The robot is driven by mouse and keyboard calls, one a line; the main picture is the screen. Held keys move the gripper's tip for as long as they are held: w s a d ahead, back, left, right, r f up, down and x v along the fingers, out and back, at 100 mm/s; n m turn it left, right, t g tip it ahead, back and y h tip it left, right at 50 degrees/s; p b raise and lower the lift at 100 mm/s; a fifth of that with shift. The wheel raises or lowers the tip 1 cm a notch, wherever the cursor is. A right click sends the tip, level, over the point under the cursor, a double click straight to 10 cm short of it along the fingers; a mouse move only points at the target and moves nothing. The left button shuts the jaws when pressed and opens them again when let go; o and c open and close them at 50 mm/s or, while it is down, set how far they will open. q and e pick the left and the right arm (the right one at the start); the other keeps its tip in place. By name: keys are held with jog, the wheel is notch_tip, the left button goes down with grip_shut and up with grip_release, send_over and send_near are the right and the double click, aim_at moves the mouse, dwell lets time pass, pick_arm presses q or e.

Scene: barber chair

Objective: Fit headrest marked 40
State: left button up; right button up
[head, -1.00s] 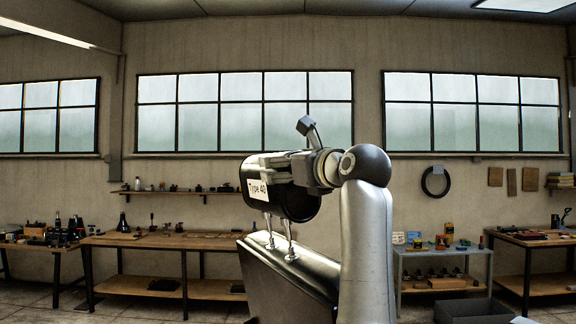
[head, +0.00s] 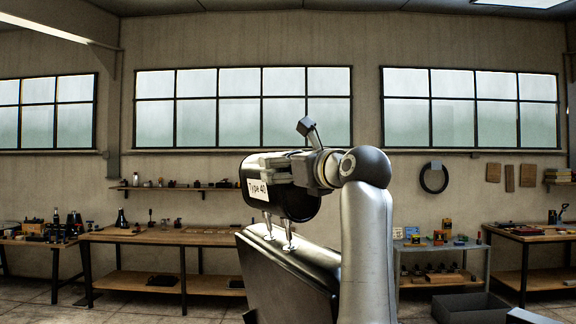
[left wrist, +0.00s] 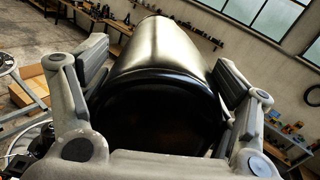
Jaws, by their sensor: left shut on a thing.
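The headrest (head: 302,207) is a black padded roll with a white label reading "Type 40" (head: 258,190) on its end. Two metal posts (head: 289,234) stick down from it. Their lower ends meet the top edge of the dark chair backrest (head: 290,280); how deep they sit in it I cannot tell. My left gripper (head: 272,168) is shut on the headrest from above and behind. In the left wrist view the headrest (left wrist: 165,50) fills the space between the two fingers, and the posts are hidden. My right gripper is not in view.
A long wooden workbench (head: 160,237) stands along the back wall at left, with a shelf (head: 185,188) above it. A grey cart (head: 440,247) with small items stands at right, near a dark open bin (head: 470,306) on the floor.

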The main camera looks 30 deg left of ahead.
aim_at(292, 191)
pick_arm(q)
jog(key=shift+w+d+f+b, duration=0.2)
jog(key=shift+f+b, duration=0.6)
jog(key=shift+f, duration=0.4)
jog(key=shift+w+d+f+b, duration=0.15)
jog(key=shift+f+b, duration=0.65)
jog(key=shift+f, duration=0.4)
jog(key=o, duration=1.4)
jog(key=shift+a, duration=0.1)
jog(key=shift+o, duration=1.3)
jog(key=shift+s, duration=0.15)
jog(key=shift+f, duration=0.35)
notch_tip(292, 191, up, 11)
jog(key=shift+f, duration=0.2)
jog(key=shift+f, duration=0.15)
